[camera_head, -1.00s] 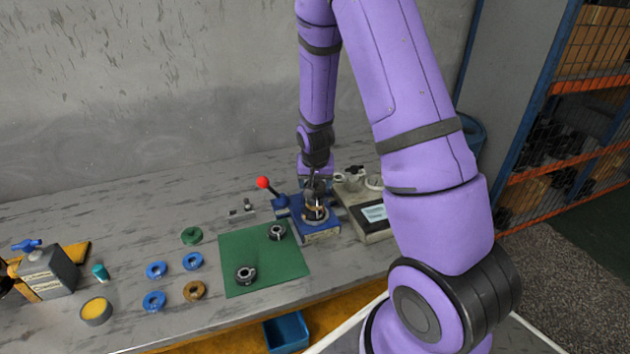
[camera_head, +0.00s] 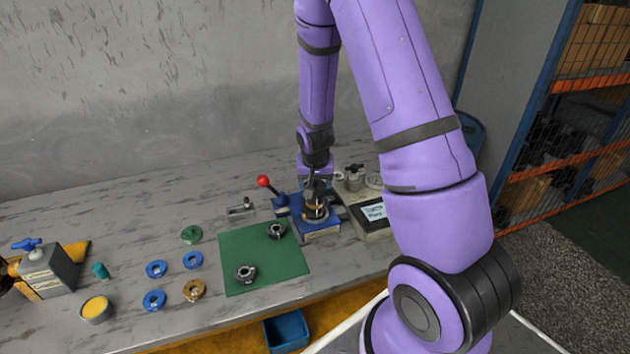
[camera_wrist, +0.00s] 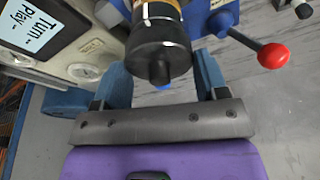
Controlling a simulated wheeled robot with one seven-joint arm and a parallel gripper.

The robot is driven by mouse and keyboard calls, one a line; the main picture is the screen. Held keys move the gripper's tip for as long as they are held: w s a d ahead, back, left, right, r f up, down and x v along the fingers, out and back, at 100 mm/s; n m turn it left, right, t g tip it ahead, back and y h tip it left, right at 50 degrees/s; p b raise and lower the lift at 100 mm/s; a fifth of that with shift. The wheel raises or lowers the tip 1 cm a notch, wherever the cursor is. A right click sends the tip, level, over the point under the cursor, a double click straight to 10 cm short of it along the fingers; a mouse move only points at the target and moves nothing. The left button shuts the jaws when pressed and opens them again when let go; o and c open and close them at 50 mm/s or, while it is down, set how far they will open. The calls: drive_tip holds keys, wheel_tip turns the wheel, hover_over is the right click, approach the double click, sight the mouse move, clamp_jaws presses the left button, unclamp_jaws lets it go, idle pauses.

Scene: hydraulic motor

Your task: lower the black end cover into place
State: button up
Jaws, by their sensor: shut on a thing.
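The black end cover (camera_wrist: 160,55) is a short dark cylinder with a stub at its centre, between my gripper's two blue-grey fingers in the wrist view. My gripper (camera_wrist: 163,82) is shut on it. Beyond the cover are a pale ring and a brass-coloured band (camera_wrist: 157,10) of the motor stack. The cover looks in line with the stack; I cannot tell whether it is fully seated. In the head view my gripper (camera_head: 315,190) points down over the blue fixture (camera_head: 320,231), and it partly hides the cover.
A red-knobbed lever (camera_head: 264,181) stands left of the fixture; a grey device with a lit display (camera_head: 374,212) is close on the right. A green mat (camera_head: 262,262) holds two dark ringed parts. Blue, green and brass rings lie further left. The bench behind is mostly clear.

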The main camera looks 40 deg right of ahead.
drive_tip(key=shift+f, duration=0.85)
idle(1.9)
drive_tip(key=o, duration=1.3)
drive_tip(key=shift+c, duration=0.2)
drive_tip(key=shift+r, duration=2.7)
